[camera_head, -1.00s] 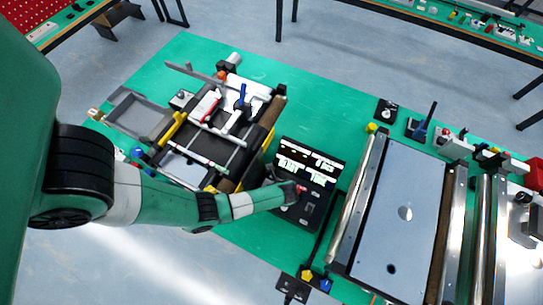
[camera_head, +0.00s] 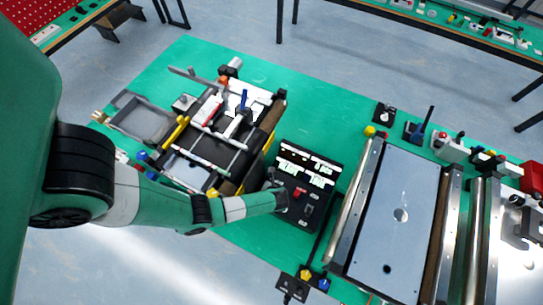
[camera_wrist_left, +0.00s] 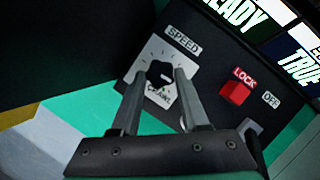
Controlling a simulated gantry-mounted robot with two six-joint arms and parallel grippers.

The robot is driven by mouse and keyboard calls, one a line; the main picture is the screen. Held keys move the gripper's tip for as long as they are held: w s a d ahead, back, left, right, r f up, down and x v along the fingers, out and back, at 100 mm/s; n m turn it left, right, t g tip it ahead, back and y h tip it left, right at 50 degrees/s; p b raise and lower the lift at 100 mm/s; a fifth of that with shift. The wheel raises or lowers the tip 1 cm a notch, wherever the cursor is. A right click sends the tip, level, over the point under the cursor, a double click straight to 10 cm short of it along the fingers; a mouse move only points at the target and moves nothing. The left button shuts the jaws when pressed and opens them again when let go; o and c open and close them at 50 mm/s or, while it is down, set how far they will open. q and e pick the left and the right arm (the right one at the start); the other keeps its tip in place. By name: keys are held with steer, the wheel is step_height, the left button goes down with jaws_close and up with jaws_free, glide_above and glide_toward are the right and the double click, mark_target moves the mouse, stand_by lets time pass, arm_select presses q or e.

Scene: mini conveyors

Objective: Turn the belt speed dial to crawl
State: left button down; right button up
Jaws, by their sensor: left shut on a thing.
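The black control box (camera_head: 312,163) with lit displays stands in the middle of the green table. Its speed dial (camera_wrist_left: 160,70) is a black knob on a pale plate under the SPEED label (camera_wrist_left: 183,40), with the word CRAWL (camera_wrist_left: 159,94) printed below the knob. My left gripper (camera_wrist_left: 162,74) is shut on the dial, one finger on each side. In the head view my left gripper (camera_head: 284,197) is at the box's lower left side, and the dial cannot be made out there. My right gripper is not in view.
A red LOCK switch (camera_wrist_left: 235,92) sits just right of the dial, beside the OFF label (camera_wrist_left: 271,98). A mini conveyor with yellow parts (camera_head: 215,130) stands left of the box, and a wide conveyor (camera_head: 398,205) stands right. Open green table lies behind the box.

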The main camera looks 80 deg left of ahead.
arm_select(q)
steer(key=m+p, duration=0.1)
steer(key=m+t+p, duration=0.1)
steer(key=m, duration=0.1)
steer(key=m+t+p, duration=0.1)
steer(key=m+p, duration=0.1)
steer(key=shift+s+r+h, duration=0.25)
steer(key=shift+s+h, duration=0.05)
steer(key=shift+h, duration=0.1)
steer(key=m+p, duration=0.1)
steer(key=m, duration=0.1)
steer(key=m+t+p, duration=0.1)
steer(key=shift+s+a+f+m+h, duration=0.1)
steer(key=shift+a+m+h, duration=0.05)
steer(key=shift+m+h, duration=0.2)
steer(key=shift+f+m+p, duration=0.1)
steer(key=shift+m+p, duration=0.35)
steer(key=shift+t, duration=0.3)
steer(key=shift+c, duration=2)
jaws_free()
